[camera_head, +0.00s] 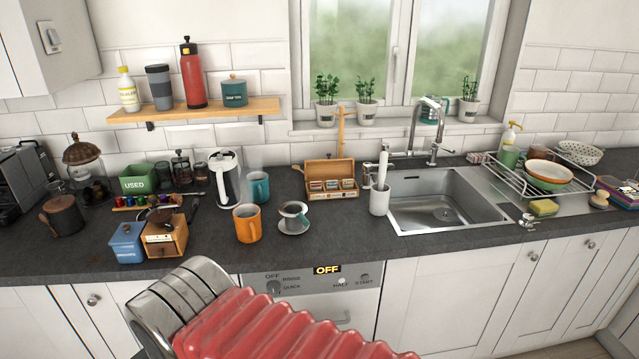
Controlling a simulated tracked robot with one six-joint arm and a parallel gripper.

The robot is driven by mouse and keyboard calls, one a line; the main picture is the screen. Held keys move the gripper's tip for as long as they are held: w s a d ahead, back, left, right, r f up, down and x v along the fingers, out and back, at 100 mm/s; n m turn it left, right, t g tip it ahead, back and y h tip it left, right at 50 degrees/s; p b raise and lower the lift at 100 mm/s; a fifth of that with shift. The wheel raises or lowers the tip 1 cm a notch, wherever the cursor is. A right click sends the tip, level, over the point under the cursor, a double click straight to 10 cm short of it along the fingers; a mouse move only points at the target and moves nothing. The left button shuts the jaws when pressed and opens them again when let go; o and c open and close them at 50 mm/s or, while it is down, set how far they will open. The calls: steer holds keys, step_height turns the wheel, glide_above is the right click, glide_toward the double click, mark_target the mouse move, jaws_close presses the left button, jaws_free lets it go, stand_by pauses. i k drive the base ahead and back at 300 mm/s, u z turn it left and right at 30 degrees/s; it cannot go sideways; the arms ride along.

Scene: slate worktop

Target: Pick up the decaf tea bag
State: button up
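An open wooden tea box (333,194) stands on the slate worktop below the window, its lid raised at the back. Several small tea bags (331,184) in coloured wrappers sit in a row in its compartments. Their labels are too small to read, so I cannot tell which one is decaf. My arm, with a red ribbed sleeve and a metal joint, shows at the bottom, well in front of the worktop and apart from the box. No gripper fingers show.
An orange mug (248,223) and a dark cup (293,210) on a saucer stand left of the box. A white kettle (226,178) and a teal mug (256,187) are behind. A white cylindrical holder (379,200) and sink (440,204) lie right. Worktop before the box is clear.

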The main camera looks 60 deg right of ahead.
mark_target(331, 185)
steer(key=z, duration=0.45)
steer(key=i, duration=0.9)
steer(key=z, duration=0.6)
